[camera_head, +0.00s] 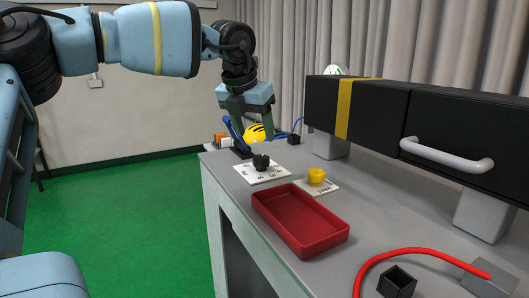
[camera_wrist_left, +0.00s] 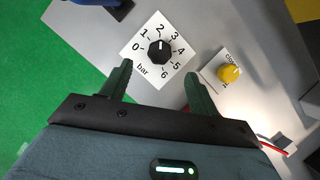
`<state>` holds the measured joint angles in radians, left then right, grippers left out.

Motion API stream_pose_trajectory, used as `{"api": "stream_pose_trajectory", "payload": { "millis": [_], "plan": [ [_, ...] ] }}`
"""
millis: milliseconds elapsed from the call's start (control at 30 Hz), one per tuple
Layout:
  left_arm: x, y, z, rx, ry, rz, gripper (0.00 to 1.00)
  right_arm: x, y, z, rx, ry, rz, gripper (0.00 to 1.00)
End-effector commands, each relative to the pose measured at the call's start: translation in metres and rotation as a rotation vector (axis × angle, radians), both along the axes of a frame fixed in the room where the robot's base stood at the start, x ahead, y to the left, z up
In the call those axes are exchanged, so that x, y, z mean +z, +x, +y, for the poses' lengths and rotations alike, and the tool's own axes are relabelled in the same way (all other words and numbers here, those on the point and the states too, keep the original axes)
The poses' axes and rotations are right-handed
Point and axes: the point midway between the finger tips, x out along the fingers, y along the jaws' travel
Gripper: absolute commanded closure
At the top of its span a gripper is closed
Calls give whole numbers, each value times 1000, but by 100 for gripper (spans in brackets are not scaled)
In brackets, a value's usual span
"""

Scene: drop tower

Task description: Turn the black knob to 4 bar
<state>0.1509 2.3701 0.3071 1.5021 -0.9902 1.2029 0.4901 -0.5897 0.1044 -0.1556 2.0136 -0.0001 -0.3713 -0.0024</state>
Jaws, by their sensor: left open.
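The black knob (camera_head: 261,161) sits on a white dial plate (camera_head: 262,175) on the grey bench top. In the left wrist view the black knob (camera_wrist_left: 159,51) is ringed by the numbers 0 to 6 with "bar" below. Its white mark appears to point at about 2. My left gripper (camera_head: 253,135) is open above the knob, fingers pointing down. In the left wrist view its fingertips (camera_wrist_left: 159,70) show on either side, just short of the knob, with nothing between them. My right gripper is not in view.
A yellow knob (camera_head: 316,176) on its own plate stands right of the dial. A red tray (camera_head: 300,222) lies in front. A black box beam (camera_head: 420,120) with a handle runs along the right.

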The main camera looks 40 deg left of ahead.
Motion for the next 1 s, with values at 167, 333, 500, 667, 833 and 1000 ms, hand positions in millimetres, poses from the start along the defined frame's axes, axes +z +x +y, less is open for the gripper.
{"api": "stream_pose_trajectory", "payload": {
  "millis": [167,333,500,667,833,1000],
  "plan": [
    [-17,6,2,0,0,4,39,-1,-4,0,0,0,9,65],
    [-41,16,5,1,-1,3,39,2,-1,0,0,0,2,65],
    [-61,24,7,0,-1,2,39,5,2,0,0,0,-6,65],
    [-70,27,8,1,-1,1,39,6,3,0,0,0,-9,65],
    [-71,28,9,1,-1,0,39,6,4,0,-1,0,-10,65],
    [-71,28,9,1,-1,0,46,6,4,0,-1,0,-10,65]
  ]
}}
